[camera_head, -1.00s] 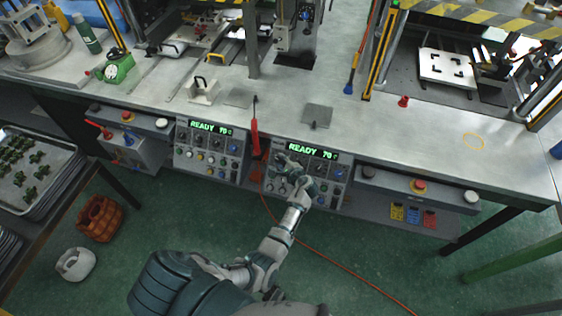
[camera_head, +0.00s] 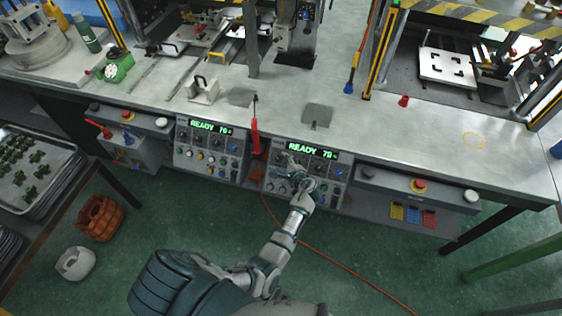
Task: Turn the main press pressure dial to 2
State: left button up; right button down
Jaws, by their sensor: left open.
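Two control panels are set in the bench front. The right panel (camera_head: 333,172) has a green "READY 70" display (camera_head: 312,150) and several dials and buttons. The left panel (camera_head: 203,156) has a similar lit display. My right gripper is not in view.
A red-handled tool (camera_head: 254,138) hangs between the panels. Red emergency buttons (camera_head: 418,185) sit along the bench front. An orange cable (camera_head: 340,262) lies on the green floor. An orange basket (camera_head: 100,218) stands at left. The bench's front right top is mostly clear.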

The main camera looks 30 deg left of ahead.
pick_arm(q)
jog(key=v, duration=0.9)
jog(key=shift+s+d, duration=0.2)
jog(key=shift+d, duration=0.15)
jog(key=s+d+f+n+g+h, duration=0.1)
jog(key=s+d+f+h, duration=0.15)
jog(key=s+f, duration=0.7)
jog(key=s+d+f+n+h, duration=0.15)
jog(key=f+h, duration=0.25)
jog(key=f, duration=1.2)
jog(key=s+f+n+g+h, duration=0.1)
jog(key=s+f, duration=0.4)
jog(key=s, duration=0.5)
jog(key=s+a+f+n+g+h, duration=0.1)
jog(key=s+f+n, duration=0.3)
jog(key=s, duration=0.5)
jog(key=s+f+n+g+h, duration=0.2)
jog(key=s+f+n, duration=0.1)
jog(key=s+f, duration=0.5)
jog(key=s, duration=0.2)
jog(key=shift+s+a+h, duration=0.25)
jog(key=shift+s+h, duration=0.05)
jog(key=shift+h, duration=0.05)
